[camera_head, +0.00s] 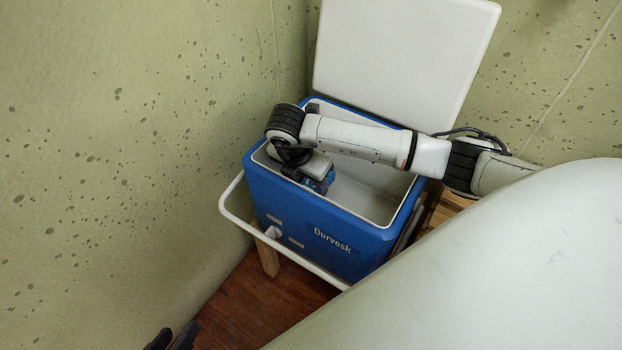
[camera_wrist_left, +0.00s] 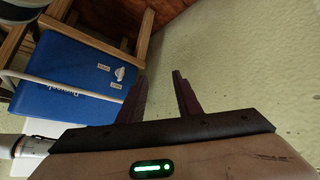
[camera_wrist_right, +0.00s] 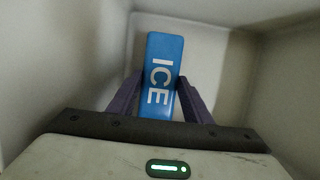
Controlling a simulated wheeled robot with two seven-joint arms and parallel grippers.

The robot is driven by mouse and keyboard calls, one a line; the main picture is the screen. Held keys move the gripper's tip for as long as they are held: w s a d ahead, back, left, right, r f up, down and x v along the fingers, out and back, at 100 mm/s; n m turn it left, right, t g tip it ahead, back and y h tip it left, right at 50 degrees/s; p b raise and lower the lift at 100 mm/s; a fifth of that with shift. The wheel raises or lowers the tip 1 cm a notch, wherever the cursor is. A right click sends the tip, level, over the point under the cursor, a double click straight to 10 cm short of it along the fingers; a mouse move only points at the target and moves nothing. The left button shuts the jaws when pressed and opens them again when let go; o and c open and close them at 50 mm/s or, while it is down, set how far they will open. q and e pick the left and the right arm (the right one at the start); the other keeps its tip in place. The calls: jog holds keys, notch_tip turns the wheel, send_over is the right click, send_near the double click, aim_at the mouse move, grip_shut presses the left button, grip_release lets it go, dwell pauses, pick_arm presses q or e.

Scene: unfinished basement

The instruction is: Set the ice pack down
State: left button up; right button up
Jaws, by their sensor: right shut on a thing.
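The blue ice pack (camera_wrist_right: 165,55) with white "ICE" lettering stands between the fingers of my right gripper (camera_wrist_right: 160,85), which is shut on it. They are inside the open blue cooler (camera_head: 375,245), between its white inner walls. In the head view my right arm reaches over the cooler's rim, and the wrist hides most of the pack. Whether the pack touches the cooler floor cannot be told. My left gripper (camera_wrist_left: 160,92) is open and empty, outside and below the cooler; its tips show at the bottom edge of the head view (camera_head: 170,340).
The cooler's white lid (camera_head: 405,50) stands open at the back. A white bar handle (camera_head: 232,207) hangs around the front. The cooler sits on a wooden stand (camera_head: 267,257) in a corner between speckled greenish walls (camera_head: 140,120). Brown floor (camera_head: 250,310) shows below.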

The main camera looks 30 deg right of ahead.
aim_at(309, 188)
notch_tip(309, 188, down, 3)
jog(key=shift+f+b, duration=0.15)
jog(key=shift+b, duration=0.3)
pick_arm(q)
jog(key=shift+w+d+r+t+h, duration=0.15)
jog(key=shift+d+r+t+h, duration=0.2)
jog(key=shift+r, duration=0.2)
pick_arm(e)
jog(key=shift+f, duration=0.1)
jog(key=o, duration=1.4)
jog(key=shift+o, duration=0.2)
jog(key=shift+a+r+p, duration=0.1)
jog(key=shift+r+p, duration=0.2)
jog(key=shift+r, duration=0.25)
jog(key=p+v, duration=0.4)
jog(key=v, duration=0.5)
jog(key=shift+a+r, duration=0.1)
jog(key=shift+r, duration=0.25)
pick_arm(q)
jog(key=shift+s+a+f+g+y, duration=0.3)
jog(key=shift+a+f+y, duration=0.2)
jog(key=shift+a+f, duration=0.15)
jog(key=shift+s+a+f+g+y, duration=0.25)
jog(key=shift+a+f+y, duration=0.2)
jog(key=shift+a+f, duration=0.15)
pick_arm(e)
jog(key=shift+s+a+r, duration=0.15)
jog(key=shift+a+r, duration=0.05)
jog(key=shift+r, duration=0.45)
